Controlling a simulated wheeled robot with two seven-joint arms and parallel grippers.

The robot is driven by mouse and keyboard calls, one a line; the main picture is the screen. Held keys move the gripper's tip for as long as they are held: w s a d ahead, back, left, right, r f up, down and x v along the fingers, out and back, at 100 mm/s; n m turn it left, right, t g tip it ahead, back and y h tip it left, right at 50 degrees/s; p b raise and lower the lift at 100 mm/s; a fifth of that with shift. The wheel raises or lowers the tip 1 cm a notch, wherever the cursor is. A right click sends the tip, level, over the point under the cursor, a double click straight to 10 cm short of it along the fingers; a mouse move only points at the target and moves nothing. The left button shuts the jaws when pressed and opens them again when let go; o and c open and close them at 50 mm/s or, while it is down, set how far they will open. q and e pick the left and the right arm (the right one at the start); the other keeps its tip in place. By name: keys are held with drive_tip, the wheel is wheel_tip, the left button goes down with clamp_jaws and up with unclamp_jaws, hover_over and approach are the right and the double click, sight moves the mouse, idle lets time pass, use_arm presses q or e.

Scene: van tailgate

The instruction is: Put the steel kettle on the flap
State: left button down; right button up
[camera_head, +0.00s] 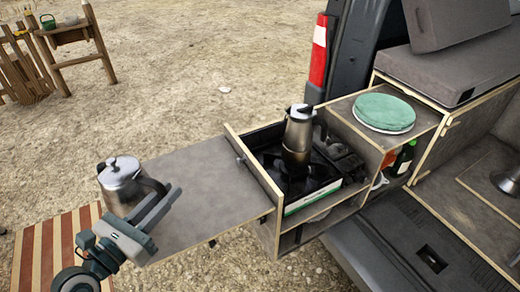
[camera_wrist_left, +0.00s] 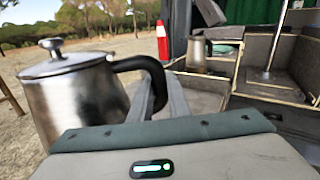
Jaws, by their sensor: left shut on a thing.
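The steel kettle (camera_head: 122,187), with a domed lid and black handle, shows at the left end of the grey flap (camera_head: 205,185). In the left wrist view the kettle (camera_wrist_left: 75,98) is upright at the left, its handle reaching toward my fingers. My left gripper (camera_head: 165,200) is shut on the handle. The arm hides the kettle's lower right side, and I cannot tell whether its base touches the flap or hangs beyond its edge. My right gripper is not in view.
A moka pot (camera_head: 298,135) stands on the stove (camera_head: 325,180) beyond the flap's right edge. A green-topped round item (camera_head: 384,112) lies on the cabinet. The flap's middle is bare. A striped mat (camera_head: 45,250) lies on the ground at lower left.

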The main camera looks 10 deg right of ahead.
use_arm(q)
drive_tip(key=a+f+y, duration=0.1)
drive_tip(key=a, duration=0.1)
drive_tip(key=s+a+f+n+t+y+b, duration=0.1)
drive_tip(key=a, duration=0.2)
drive_tip(key=a+f+n+t, duration=0.1)
drive_tip(key=a, duration=0.2)
drive_tip(key=shift+s+a+f+y, duration=0.25)
drive_tip(key=shift+s+f+y, duration=0.05)
drive_tip(key=shift+y, duration=0.1)
drive_tip(key=shift+r, duration=0.15)
